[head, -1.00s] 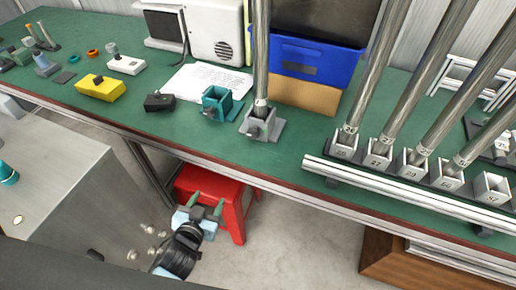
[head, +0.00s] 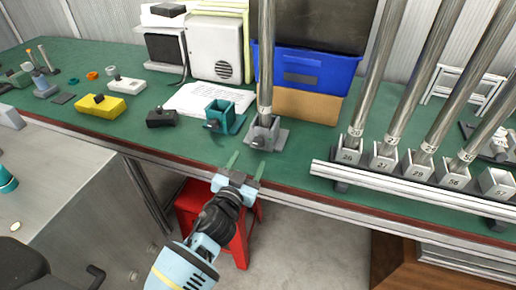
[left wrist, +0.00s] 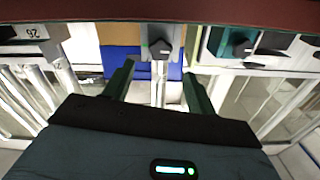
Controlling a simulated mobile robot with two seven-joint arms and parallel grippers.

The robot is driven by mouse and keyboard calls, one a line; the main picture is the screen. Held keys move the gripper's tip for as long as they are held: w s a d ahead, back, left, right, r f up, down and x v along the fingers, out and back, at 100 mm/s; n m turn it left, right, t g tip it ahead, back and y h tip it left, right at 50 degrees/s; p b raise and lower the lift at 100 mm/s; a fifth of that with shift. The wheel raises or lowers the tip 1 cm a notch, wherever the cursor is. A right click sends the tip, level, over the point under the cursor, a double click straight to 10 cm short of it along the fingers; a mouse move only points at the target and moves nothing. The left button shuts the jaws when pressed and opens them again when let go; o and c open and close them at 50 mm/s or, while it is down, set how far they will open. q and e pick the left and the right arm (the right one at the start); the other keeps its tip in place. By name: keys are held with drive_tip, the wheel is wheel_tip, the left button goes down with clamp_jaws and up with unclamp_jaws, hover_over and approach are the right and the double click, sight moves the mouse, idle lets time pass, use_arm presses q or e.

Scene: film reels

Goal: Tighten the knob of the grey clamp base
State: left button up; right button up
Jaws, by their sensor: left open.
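The grey clamp base (head: 277,138) stands near the front edge of the green bench with a tall metal tube upright in it. Its dark knob (head: 258,143) faces the front of the bench. The left wrist view shows the knob (left wrist: 160,48) nearly centred between the fingers. My left gripper (head: 247,167) is open and empty at the bench's front edge, just short of the knob and apart from it, fingers pointing toward it. The fingers also show in the left wrist view (left wrist: 158,76). My right gripper is not in view.
A teal clamp base (head: 220,113) stands just left of the grey one. A rail of numbered holders (head: 400,186) with tall tubes is to the right. A blue bin (head: 325,72) stands behind. A red stool (head: 190,205) is under the bench.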

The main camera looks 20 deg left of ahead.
sight(258, 144)
use_arm(q)
drive_tip(key=shift+w+d+b, duration=0.1)
drive_tip(key=shift+w+b, duration=0.3)
drive_tip(key=shift+w, duration=3.35)
drive_tip(key=shift+c, duration=0.4)
drive_tip(key=c, duration=0.9)
